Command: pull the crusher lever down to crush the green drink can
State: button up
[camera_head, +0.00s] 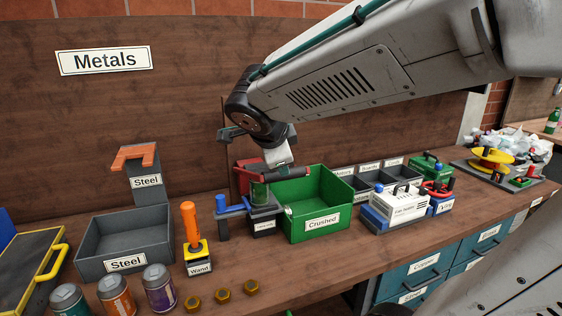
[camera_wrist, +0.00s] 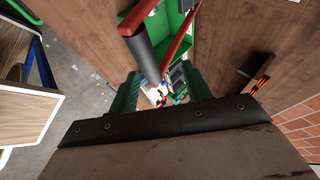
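The can crusher (camera_head: 264,226) stands on the bench left of the green "Crushed" bin, with a red frame behind it. The green drink can (camera_head: 260,191) stands upright in it, its top partly hidden. The crusher's lever has red arms and a dark cylindrical handle (camera_head: 291,173), which is up above the can. In the wrist view the dark handle (camera_wrist: 145,52) runs toward the gap between my two green fingers.
The green "Crushed" bin (camera_head: 322,222) is close on the right. A blue clamp-like device (camera_head: 231,207) and the orange-handled wand (camera_head: 192,228) stand left. A grey "Steel" bin (camera_head: 124,263) is farther left. A white box-shaped device (camera_head: 400,206) stands right of the green bin.

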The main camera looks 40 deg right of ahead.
jog(key=shift+v, duration=2.4)
